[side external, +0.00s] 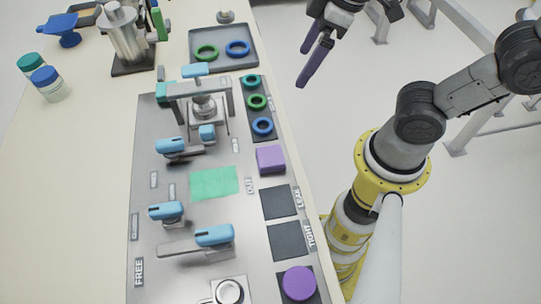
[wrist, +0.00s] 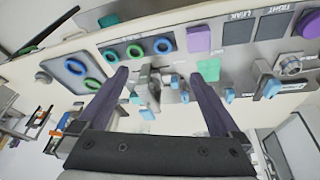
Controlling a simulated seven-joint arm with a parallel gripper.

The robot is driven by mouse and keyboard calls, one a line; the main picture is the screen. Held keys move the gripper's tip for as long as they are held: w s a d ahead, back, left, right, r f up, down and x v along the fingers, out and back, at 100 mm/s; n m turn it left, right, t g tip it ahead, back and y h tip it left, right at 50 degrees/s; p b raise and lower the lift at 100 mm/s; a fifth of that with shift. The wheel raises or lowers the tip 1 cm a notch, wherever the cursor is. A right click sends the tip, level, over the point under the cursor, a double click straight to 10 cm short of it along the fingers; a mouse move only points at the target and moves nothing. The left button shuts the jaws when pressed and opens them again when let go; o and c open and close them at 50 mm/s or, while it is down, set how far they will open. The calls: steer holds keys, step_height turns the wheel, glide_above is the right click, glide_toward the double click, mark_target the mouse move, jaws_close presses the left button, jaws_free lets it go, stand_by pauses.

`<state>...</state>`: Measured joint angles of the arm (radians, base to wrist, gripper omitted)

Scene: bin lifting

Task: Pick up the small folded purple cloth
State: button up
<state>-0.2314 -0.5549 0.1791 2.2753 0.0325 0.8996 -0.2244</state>
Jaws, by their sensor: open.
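The small folded purple cloth (side external: 270,159) looks like a thick square pad. It lies at the right edge of the grey metal panel, above two dark square pads. It also shows near the top of the wrist view (wrist: 199,39), right of the green and blue rings. My gripper (side external: 306,66) is open and empty, in the air past the table's right edge, up and to the right of the cloth in the side view. Its two dark purple fingers (wrist: 163,73) stand wide apart in the wrist view, and the cloth is apart from them.
The panel (side external: 145,200) carries blue-handled clamps (side external: 215,235), a green sheet (side external: 214,183) and a purple disc (side external: 298,284). A ring strip (side external: 251,83) lies just above the cloth. A grey tray (side external: 222,62) with rings and a metal machine (side external: 124,35) stand farther back.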

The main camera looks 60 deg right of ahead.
steer(key=a+f+n+g, duration=0.3)
steer(key=a+f+n, duration=0.15)
steer(key=a, duration=0.35)
glide_above(271, 155)
steer(key=d, duration=0.1)
steer(key=shift+m, duration=0.35)
steer(key=f, duration=0.8)
steer(key=shift+s+d+f, duration=0.15)
steer(key=shift+s+f, duration=0.1)
steer(key=shift+s, duration=0.05)
steer(key=shift+w+a+f, duration=0.1)
steer(key=shift+a+f, duration=0.1)
steer(key=shift+f, duration=0.65)
steer(key=shift+w+a+f, duration=0.1)
steer(key=shift+a+f, duration=0.1)
steer(key=shift+f, duration=0.7)
steer(key=shift+w+a+f, duration=0.1)
steer(key=shift+a+f, duration=0.1)
steer(key=shift+f, duration=0.65)
steer(key=shift+c, duration=0.2)
steer(key=shift+t, duration=0.3)
steer(key=c, duration=1.3)
steer(key=shift+r, duration=0.1)
